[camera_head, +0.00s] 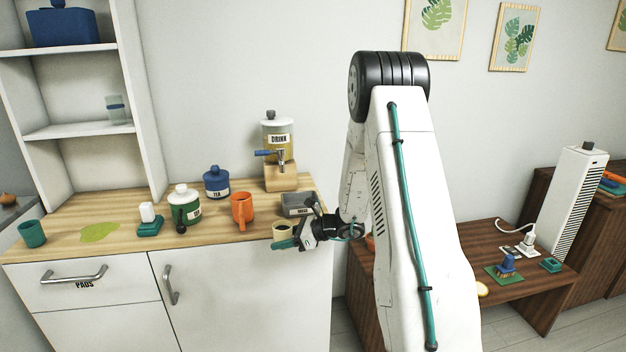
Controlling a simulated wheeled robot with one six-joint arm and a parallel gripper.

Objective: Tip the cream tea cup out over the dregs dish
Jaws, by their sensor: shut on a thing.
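The cream tea cup (281,228) is at the right front of the wooden counter, in my gripper (290,238). My gripper is shut on the cup from the right, and its fingers hide part of the cup's lower side. The cup looks about upright, with its open top showing. I cannot tell whether its base touches the counter. The grey dregs dish (296,211) with a label on its front sits just behind and to the right of the cup, near the counter's right end. My gripper partly covers the dish's right front.
An orange mug (242,208) stands left of the cup. A drink dispenser (278,150) on a wooden stand is behind the dish. A blue tea jar (216,182), a white-lidded green jar (185,203) and a green spill (100,232) lie farther left. A low dark table (480,250) is at right.

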